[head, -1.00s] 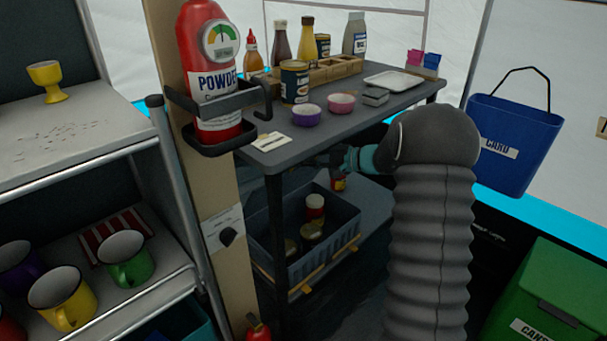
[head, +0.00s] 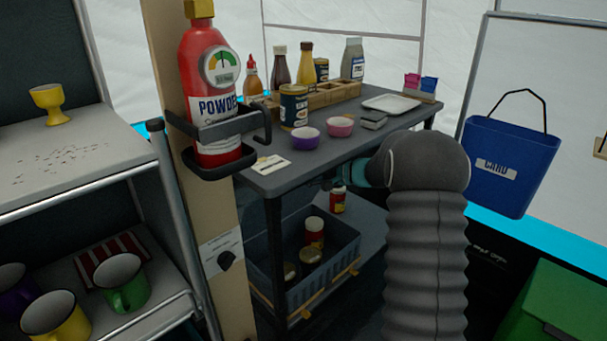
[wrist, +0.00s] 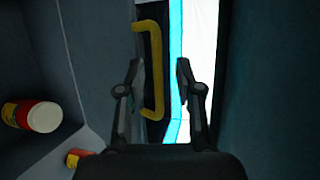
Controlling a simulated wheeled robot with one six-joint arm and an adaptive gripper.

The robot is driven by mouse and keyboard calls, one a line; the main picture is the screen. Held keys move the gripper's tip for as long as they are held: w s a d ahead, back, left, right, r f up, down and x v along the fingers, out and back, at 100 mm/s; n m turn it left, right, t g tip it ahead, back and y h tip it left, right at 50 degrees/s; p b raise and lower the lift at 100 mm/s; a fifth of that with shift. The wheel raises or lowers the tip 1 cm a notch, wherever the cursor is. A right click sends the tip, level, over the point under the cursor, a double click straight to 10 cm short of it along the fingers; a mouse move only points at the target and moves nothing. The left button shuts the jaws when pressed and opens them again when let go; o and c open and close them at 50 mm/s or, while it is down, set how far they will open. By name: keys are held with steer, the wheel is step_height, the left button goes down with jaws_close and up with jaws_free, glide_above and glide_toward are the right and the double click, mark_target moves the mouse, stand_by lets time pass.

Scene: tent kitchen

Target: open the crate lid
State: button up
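My gripper (wrist: 158,72) is open. The handle shows between its fingertips, nearer the left one, and I see no grip on it. In the head view the gripper's fingers are mostly hidden by the tabletop and my arm.
The tabletop (head: 375,148) is close above my gripper and holds bowls, bottles and a white tray (head: 390,104). A red jar (head: 338,200) stands on the shelf beside the crate. A post with a red extinguisher (head: 208,100) is at left; a blue bin (head: 510,150) hangs at right.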

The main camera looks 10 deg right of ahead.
steer(key=v, duration=1.2)
